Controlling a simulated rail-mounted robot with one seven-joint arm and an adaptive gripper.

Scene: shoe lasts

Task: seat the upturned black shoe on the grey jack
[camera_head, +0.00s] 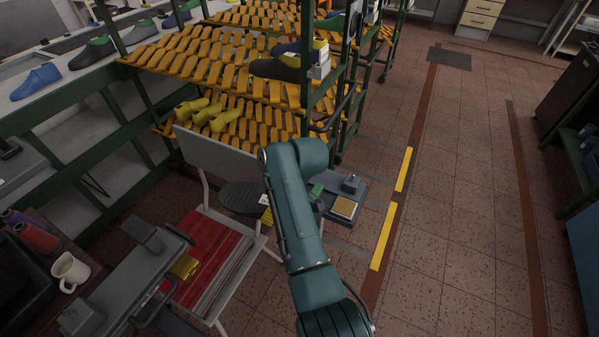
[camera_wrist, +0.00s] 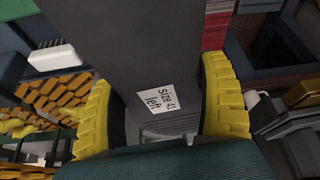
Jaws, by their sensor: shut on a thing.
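The black shoe (camera_head: 240,197) is held in front of the white chair-like frame, its ribbed dark underside showing. In the wrist view the dark held shoe (camera_wrist: 165,55) fills the middle, with a white label reading "size 41 left". My gripper (camera_head: 266,208) is shut on it, and its yellow ribbed fingers (camera_wrist: 165,105) lie on either side in the wrist view. A grey metal fixture (camera_head: 130,272), which looks like the jack, stands at lower left in the head view, apart from the shoe. The shoe's far end is cut off in the wrist view.
Red striped material (camera_head: 205,258) lies between fixture and shoe. A white mug (camera_head: 70,270) stands at far left. A yellow-slatted rack (camera_head: 235,60) with shoes rises behind. A grey platform (camera_head: 335,205) lies right of my arm. The tiled floor at right is mostly open.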

